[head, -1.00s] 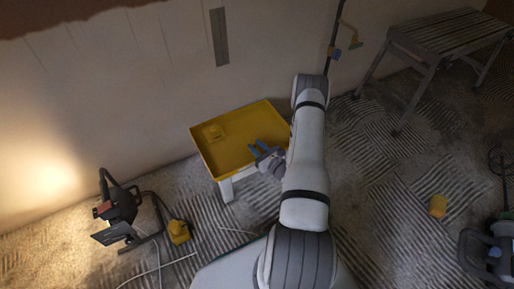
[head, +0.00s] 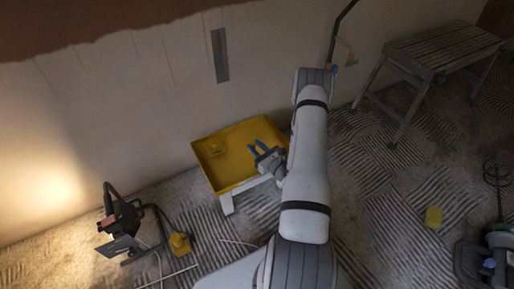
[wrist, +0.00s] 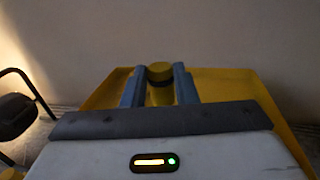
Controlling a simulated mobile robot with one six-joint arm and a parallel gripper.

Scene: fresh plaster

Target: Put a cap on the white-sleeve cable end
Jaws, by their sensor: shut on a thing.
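My gripper (head: 255,147) has blue fingers and is over the right part of the yellow tray (head: 226,185) in the head view. In the wrist view its fingers (wrist: 159,86) stand on either side of a round yellow cap (wrist: 160,71), and the gripper is shut on it. The cap is too small to tell in the head view. A dark pole or cable with small blue and yellowish pieces (head: 351,60) rises by the wall, partly behind my arm. I cannot make out a white-sleeve cable end.
A small yellow item (head: 215,149) lies in the tray. A lit work lamp (head: 121,218) stands at left, with a yellow object (head: 180,243) and loose cables by it. A slatted bench (head: 440,45) stands back right. A yellow block (head: 433,217) lies on the floor.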

